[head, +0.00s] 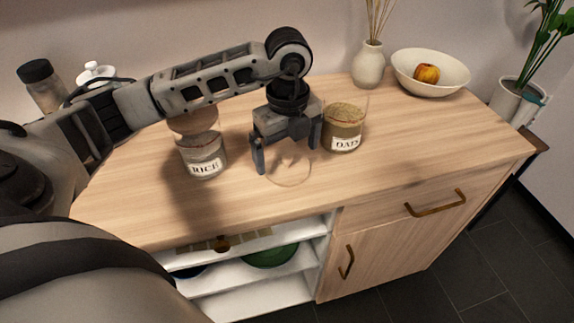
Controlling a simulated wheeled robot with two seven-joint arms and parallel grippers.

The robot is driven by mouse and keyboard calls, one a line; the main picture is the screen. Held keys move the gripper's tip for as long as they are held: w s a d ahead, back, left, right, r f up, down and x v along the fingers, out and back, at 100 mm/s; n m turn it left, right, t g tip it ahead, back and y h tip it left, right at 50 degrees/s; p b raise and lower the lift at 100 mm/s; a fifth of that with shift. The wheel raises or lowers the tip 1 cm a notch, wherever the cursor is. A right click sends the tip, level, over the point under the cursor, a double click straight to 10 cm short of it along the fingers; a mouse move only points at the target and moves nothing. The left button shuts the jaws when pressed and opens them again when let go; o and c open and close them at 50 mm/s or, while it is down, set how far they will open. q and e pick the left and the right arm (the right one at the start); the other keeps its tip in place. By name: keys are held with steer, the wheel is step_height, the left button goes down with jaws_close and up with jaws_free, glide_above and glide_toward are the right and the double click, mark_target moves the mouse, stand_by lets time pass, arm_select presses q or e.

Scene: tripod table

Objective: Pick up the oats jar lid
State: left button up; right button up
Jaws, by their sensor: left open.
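The oats jar (343,130) stands on the wooden counter, a glass jar with an "OATS" label and an open top. A round, pale wooden disc that looks like its lid (289,177) lies flat on the counter to the left of the jar. It nearly blends with the wood. My left gripper (287,155) points down over the lid. Its fingers are spread apart, one towards each side of the disc, with nothing held between them. I cannot tell exactly how high the fingertips are. My right gripper is out of view.
A rice jar (204,158) with a wooden lid stands left of the gripper, partly behind my arm. Behind are a reed vase (368,66) and a white bowl (445,75) with an apple (426,73). The counter's right side is clear; open shelves (250,285) lie below.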

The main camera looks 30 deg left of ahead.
mark_target(287, 157)
arm_select(q)
steer(key=shift+f, duration=1.6)
steer(key=c, duration=0.9)
steer(key=shift+o, duration=0.2)
